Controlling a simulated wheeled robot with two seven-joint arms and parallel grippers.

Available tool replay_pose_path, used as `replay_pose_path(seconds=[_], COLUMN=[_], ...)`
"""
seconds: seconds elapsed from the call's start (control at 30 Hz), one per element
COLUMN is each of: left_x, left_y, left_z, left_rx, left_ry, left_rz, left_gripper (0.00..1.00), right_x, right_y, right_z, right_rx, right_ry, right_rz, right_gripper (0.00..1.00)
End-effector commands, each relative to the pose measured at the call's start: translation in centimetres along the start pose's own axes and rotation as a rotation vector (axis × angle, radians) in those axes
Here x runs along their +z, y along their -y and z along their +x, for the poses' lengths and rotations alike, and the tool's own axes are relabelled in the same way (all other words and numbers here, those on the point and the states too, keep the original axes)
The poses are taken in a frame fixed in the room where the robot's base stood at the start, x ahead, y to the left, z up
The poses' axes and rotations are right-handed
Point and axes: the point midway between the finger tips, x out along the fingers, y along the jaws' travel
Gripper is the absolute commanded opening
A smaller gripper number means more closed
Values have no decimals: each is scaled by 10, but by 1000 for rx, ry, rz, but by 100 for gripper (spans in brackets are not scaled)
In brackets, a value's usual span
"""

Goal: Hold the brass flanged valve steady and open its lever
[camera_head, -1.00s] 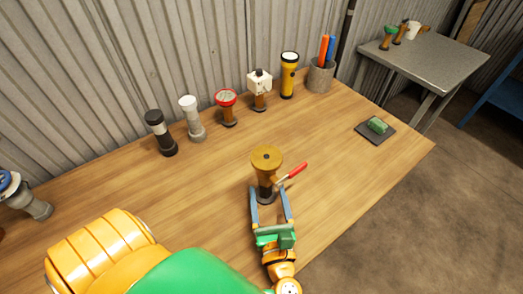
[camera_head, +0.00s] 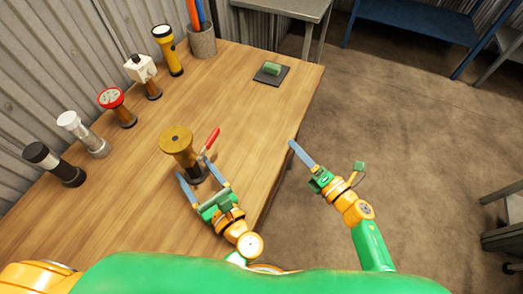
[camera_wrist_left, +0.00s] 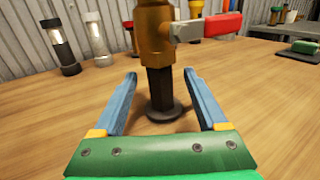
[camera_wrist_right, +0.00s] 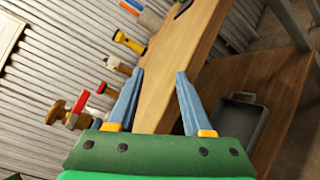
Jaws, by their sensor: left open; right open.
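The brass flanged valve (camera_head: 178,143) stands upright on a dark post and round base on the wooden table, its red lever (camera_head: 211,138) sticking out to the right. In the left wrist view the valve body (camera_wrist_left: 153,35) and red lever (camera_wrist_left: 222,26) are close ahead. My left gripper (camera_head: 201,183) is open, its blue fingers on either side of the dark post (camera_wrist_left: 160,90), with gaps showing. My right gripper (camera_head: 291,143) is open and empty beyond the table's right edge. The valve also shows at the left of the right wrist view (camera_wrist_right: 72,112).
Along the back wall stand a black-banded fitting (camera_head: 54,165), a white-topped fitting (camera_head: 84,135), a red-topped one (camera_head: 117,107), a white boxy one (camera_head: 143,76) and a yellow flashlight (camera_head: 167,50). A dark pad (camera_head: 271,81) holds a green block. Table between valve and pad is clear.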

Motion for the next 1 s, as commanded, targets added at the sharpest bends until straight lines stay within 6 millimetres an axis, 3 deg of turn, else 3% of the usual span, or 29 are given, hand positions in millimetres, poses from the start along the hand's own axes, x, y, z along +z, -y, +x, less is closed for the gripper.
replay_pose_path(seconds=[0.03, 0.1, 0.2, 0.3, 0.37, 0.7, 1.0], left_x=[0, 0, 0, 0, 0, 0, 0], left_y=[0, 0, 0, 0, 0, 0, 0], left_z=[0, 0, 0, 0, 4, 63, 71], left_rx=[0, 0, 0, 0, 1, -1, 0], left_ry=[0, 0, 0, 0, 1, 3, 0], left_rz=[0, 0, 0, 0, 1, 1, 0], left_gripper=[75, 75, 75, 75, 75, 75, 75], right_x=[-6, -20, -40, -55, -59, -60, -60], right_y=[-32, -72, -110, -128, -131, -132, -131], right_z=[8, 13, 10, 5, 3, 3, 3], right_rx=[105, 249, 415, 516, 543, 548, 546], right_ry=[-60, -144, -235, -290, -306, -310, -309], right_rz=[-161, -400, -688, -871, -921, -929, -927], right_gripper=[50, 50, 50, 50, 50, 50, 50])
